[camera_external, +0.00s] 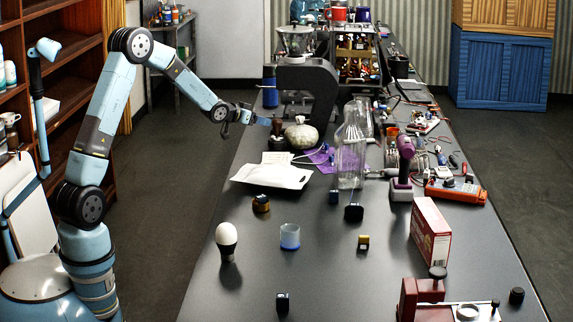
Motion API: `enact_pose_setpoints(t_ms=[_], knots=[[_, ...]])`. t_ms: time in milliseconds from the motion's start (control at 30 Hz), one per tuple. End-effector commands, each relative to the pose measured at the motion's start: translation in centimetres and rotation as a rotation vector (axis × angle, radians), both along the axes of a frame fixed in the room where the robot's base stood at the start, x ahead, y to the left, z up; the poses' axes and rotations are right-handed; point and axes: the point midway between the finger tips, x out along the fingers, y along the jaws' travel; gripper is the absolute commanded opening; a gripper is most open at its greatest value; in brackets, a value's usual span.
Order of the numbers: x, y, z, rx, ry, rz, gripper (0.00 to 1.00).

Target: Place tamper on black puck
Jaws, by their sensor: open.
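My gripper (262,119) is open at the end of my outstretched arm, above the left edge of the table towards the back. A small dark upright object with a rounded top (277,128), possibly the tamper, stands just right of the fingertips. I cannot tell whether they touch. A short black cylinder (516,296), which looks like the black puck, sits at the front right of the table.
A pale round sack (301,136), a white packet (272,176) and a dark brewer frame (318,85) crowd the area near my gripper. A white bulb (227,236), blue cup (290,237) and red box (430,231) stand nearer.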

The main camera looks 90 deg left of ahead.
Motion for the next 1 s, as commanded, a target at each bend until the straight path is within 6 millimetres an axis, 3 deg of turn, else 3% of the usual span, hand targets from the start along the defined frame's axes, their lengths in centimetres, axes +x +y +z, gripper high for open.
enact_pose_setpoints(t_ms=[200, 267, 367, 500, 667, 867, 1000], knots=[[0.3, -0.5, 0.3, -0.001, 0.004, -0.005, 0.69], [0.8, -1.6, 1.0, -0.003, 0.013, -0.015, 0.69], [2.1, -4.8, 2.8, -0.009, 0.041, -0.042, 0.69], [3.8, -11.7, 5.8, -0.03, 0.1, -0.093, 0.69], [4.4, -19.8, 8.9, -0.055, 0.169, -0.153, 0.69], [3.1, -29.9, 11.9, -0.089, 0.251, -0.234, 0.69], [1.0, -36.6, 13.4, -0.114, 0.304, -0.293, 0.69]])
